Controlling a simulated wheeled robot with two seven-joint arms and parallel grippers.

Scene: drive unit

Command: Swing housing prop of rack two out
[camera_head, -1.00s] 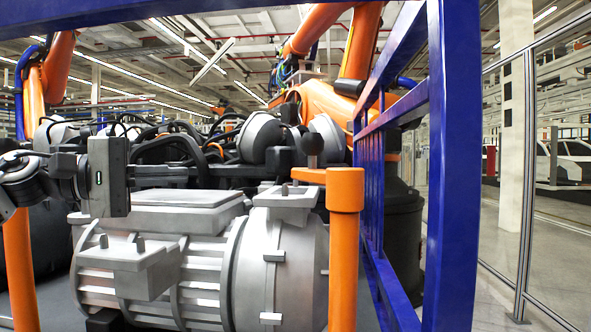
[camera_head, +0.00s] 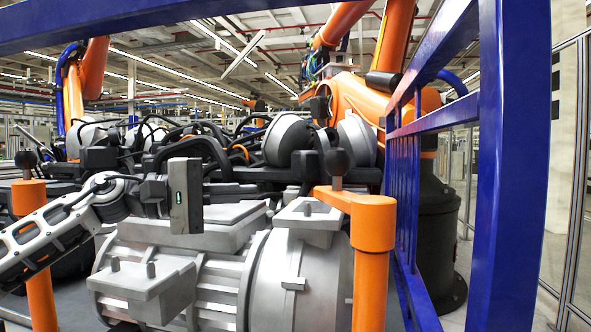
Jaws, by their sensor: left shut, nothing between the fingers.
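An orange housing prop (camera_head: 372,235) stands at the right of the grey drive unit (camera_head: 215,275). Its short arm points left over the unit's right-hand lug and carries a black ball knob (camera_head: 337,160). I cannot tell whether the arm touches the lug. A second orange prop (camera_head: 38,260) with a black knob (camera_head: 26,160) stands at the left, partly behind my left arm. My left gripper (camera_head: 186,196) is shut and empty, in front of or above the grey housing top, left of the right prop's knob and apart from it. Its fingers barely show. My right gripper is out of view.
A blue frame (camera_head: 508,180) has a thick upright at the right, a top beam overhead and side rails beside the right prop. Dark cables and motor parts (camera_head: 190,145) fill the space behind the housing. Orange robot arms (camera_head: 355,100) stand further back.

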